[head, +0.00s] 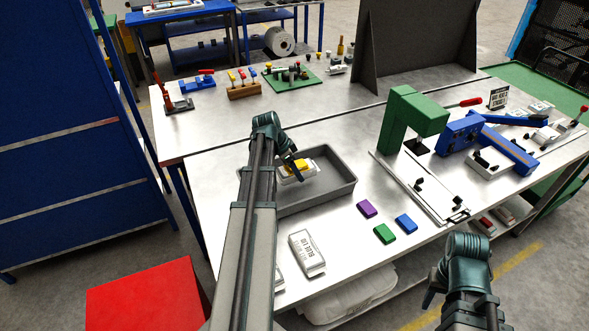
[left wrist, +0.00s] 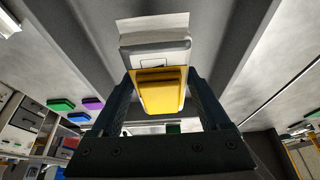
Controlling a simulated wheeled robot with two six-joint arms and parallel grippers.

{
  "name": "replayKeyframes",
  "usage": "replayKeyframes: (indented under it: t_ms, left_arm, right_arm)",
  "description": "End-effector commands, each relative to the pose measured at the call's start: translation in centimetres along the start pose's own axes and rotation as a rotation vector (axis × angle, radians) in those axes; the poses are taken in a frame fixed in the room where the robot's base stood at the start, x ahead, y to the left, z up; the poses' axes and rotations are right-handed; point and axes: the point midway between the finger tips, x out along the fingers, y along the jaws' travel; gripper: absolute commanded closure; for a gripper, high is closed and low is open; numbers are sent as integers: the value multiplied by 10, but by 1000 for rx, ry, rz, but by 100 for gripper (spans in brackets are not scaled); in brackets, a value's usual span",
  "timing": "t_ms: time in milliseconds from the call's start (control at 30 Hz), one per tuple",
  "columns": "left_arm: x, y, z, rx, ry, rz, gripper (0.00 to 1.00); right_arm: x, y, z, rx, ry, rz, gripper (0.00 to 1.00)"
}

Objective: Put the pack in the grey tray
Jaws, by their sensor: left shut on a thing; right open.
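A yellow block (head: 299,166) sits between the fingers of my left gripper (head: 293,161). It also shows in the left wrist view (left wrist: 161,92), where the fingers are shut on its sides. A white piece (left wrist: 155,50) lies against it; I cannot tell if the two are joined as one pack. In the head view the white piece (head: 287,178) is within the outline of the grey tray (head: 318,201), over its left part. Whether it touches the tray floor is unclear. My right gripper (head: 432,294) is open and empty, off the table's front edge.
Purple (head: 367,209), blue (head: 405,224) and green (head: 384,233) blocks lie right of the tray. A white labelled box (head: 307,253) lies in front. A red box (head: 145,297) is at front left.

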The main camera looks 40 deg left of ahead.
Motion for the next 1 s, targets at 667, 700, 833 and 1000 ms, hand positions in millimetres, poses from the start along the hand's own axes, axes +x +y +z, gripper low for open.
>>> replayKeyframes:
  t_ms: [667,700,833,1000]
  left_arm:
    - [42,0,18,0,0,0,80]
    - [43,0,18,0,0,0,80]
    - [44,0,18,0,0,0,80]
    - [44,0,18,0,0,0,80]
  right_arm:
    - [46,-4,-3,0,0,0,58]
    - [47,-4,-3,0,0,0,58]
    - [48,-5,-3,0,0,0,58]
    - [47,-4,-3,0,0,0,58]
